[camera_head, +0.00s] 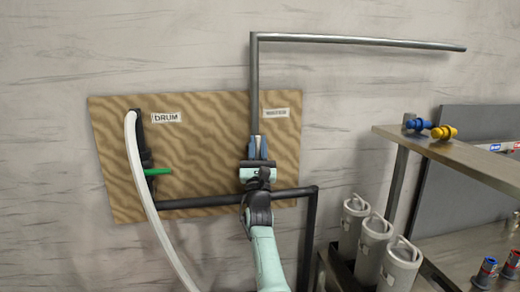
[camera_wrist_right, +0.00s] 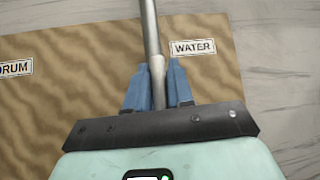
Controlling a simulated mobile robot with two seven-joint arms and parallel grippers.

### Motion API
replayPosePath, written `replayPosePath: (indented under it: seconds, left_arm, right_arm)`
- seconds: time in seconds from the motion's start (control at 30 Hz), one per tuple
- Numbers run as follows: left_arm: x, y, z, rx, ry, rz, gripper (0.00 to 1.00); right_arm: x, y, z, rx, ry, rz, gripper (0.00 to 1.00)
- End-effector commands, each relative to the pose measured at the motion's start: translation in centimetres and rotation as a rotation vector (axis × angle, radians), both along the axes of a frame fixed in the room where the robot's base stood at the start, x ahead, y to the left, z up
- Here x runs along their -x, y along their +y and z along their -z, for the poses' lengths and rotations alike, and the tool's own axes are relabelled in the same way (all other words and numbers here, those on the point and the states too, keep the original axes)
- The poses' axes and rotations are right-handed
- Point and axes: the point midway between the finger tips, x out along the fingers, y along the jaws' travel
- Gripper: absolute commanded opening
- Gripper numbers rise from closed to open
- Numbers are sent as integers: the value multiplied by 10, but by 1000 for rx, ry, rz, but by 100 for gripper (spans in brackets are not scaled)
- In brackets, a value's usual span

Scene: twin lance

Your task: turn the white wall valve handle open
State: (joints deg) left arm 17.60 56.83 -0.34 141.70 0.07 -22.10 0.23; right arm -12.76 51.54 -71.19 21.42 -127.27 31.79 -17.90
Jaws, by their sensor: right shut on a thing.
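My right gripper (camera_head: 258,148) has its blue fingers closed around the white valve handle (camera_wrist_right: 158,78), on the vertical pipe beside the WATER label (camera_wrist_right: 193,48). In the right wrist view only a narrow pale part of the handle shows between the fingers, roughly in line with the pipe (camera_wrist_right: 149,25). In the head view my fingers and wrist hide most of the handle and the valve body. My left gripper is not in view.
A patterned board (camera_head: 205,150) on the wall carries a DRUM label (camera_head: 167,118), a green handle (camera_head: 158,172) and a white hose (camera_head: 143,185). A dark pipe (camera_head: 310,230) runs low across it. A shelf (camera_head: 450,155) with blue and yellow fittings and several grey canisters (camera_head: 375,245) stand right.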

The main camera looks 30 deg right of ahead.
Motion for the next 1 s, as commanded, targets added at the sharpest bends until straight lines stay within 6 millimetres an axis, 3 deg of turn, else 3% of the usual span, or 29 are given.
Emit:
replayPosePath:
  seconds: [0.43, 0.47, 0.5, 0.53, 0.83, 1.0]
  left_arm:
    - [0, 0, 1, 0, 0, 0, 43]
    - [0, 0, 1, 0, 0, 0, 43]
    - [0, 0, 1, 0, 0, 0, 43]
    - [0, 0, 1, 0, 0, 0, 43]
    - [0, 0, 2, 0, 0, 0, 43]
    - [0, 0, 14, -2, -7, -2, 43]
  right_arm:
    - [1, 1, -2, 13, 1, 2, 0]
    - [1, 1, -2, 13, 0, 1, 25]
    - [1, 1, -2, 13, 0, 1, 38]
    - [1, 1, -2, 13, 0, 1, 41]
    - [1, 1, 0, 11, 2, 1, 41]
    - [5, 4, 7, 11, 1, 0, 41]
